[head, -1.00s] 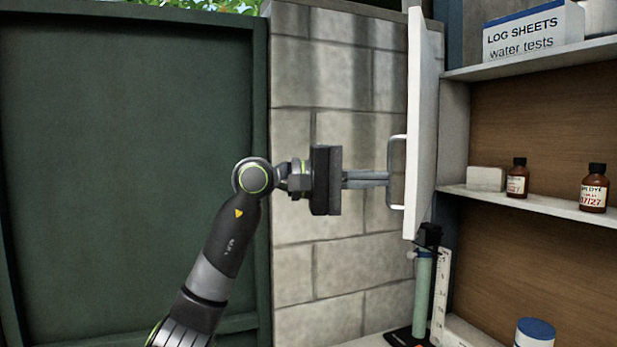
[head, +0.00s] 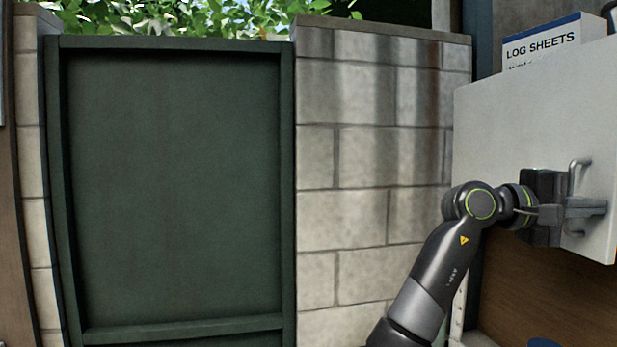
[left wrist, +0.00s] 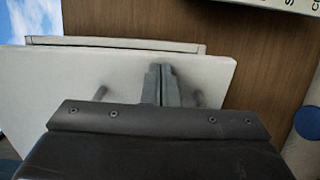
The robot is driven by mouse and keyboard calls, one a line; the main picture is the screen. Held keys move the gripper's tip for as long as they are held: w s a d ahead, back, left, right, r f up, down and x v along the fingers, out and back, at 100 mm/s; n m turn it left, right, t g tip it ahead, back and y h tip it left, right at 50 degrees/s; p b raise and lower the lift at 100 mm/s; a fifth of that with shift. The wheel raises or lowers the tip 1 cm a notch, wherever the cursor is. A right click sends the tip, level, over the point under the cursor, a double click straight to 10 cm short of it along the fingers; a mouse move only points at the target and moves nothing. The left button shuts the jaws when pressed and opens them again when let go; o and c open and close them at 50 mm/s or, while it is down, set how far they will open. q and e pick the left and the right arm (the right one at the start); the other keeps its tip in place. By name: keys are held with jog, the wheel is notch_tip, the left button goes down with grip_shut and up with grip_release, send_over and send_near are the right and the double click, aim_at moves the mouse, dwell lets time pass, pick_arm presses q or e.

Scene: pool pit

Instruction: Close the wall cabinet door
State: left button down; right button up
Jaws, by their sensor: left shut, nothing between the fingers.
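The white wall cabinet door (head: 530,120) stands partly open at the right of the head view, its outer face turned toward me. It covers part of the shelves behind it. Its grey bar handle (head: 577,178) is near the door's free side, partly hidden by my left gripper (head: 590,208). That gripper is shut with nothing between its fingers, and its tips are at the handle, close to the door face. In the left wrist view, the closed fingers (left wrist: 161,84) point at the white door (left wrist: 75,85) between the handle's two posts. My right gripper is out of view.
A box marked LOG SHEETS (head: 548,42) shows above the door. A green panel gate (head: 175,185) and a grey block wall (head: 370,150) stand to the left. The brown cabinet back (head: 530,290) shows below the door.

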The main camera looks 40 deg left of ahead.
pick_arm(q)
jog(key=w+d+n+t+y+p, duration=0.1)
jog(key=w+d+t, duration=0.1)
jog(key=w+d, duration=0.3)
jog(key=shift+w+d, duration=0.2)
jog(key=shift+d, duration=0.35)
jog(key=shift+a+f, duration=0.1)
dwell(0.4)
